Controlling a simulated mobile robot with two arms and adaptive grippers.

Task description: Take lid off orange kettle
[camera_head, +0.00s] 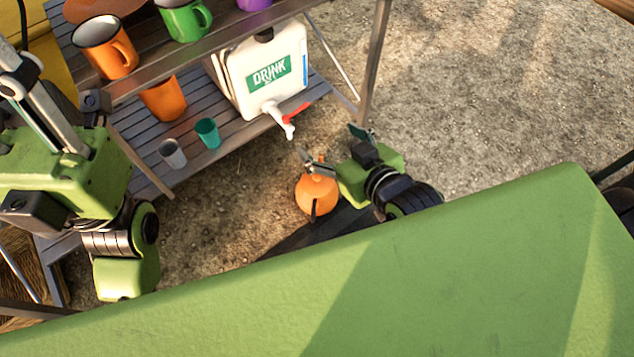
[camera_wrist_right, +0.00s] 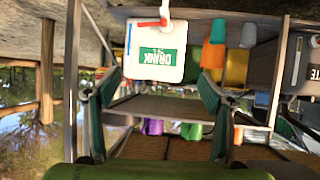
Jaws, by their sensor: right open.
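The orange kettle (camera_head: 316,196) is in the middle of the head view, low beside a dark flat surface. A dark strip, perhaps its handle, shows on its front. Its top, with the lid, is partly covered by one finger of my right gripper (camera_head: 334,148), so I cannot make out the lid clearly. My right gripper is open, with one finger over the kettle's top and the other farther up and right. In the right wrist view its two fingers (camera_wrist_right: 152,95) stand wide apart with nothing between them; the kettle does not show there. My left gripper is not in view.
A slatted shelf (camera_head: 140,125) stands at upper left with an orange mug (camera_head: 106,46), a green mug (camera_head: 184,20) and small cups. A white drink canister (camera_head: 262,75) with a tap (camera_head: 280,119) stands near my right gripper. Gravel ground lies open to the right.

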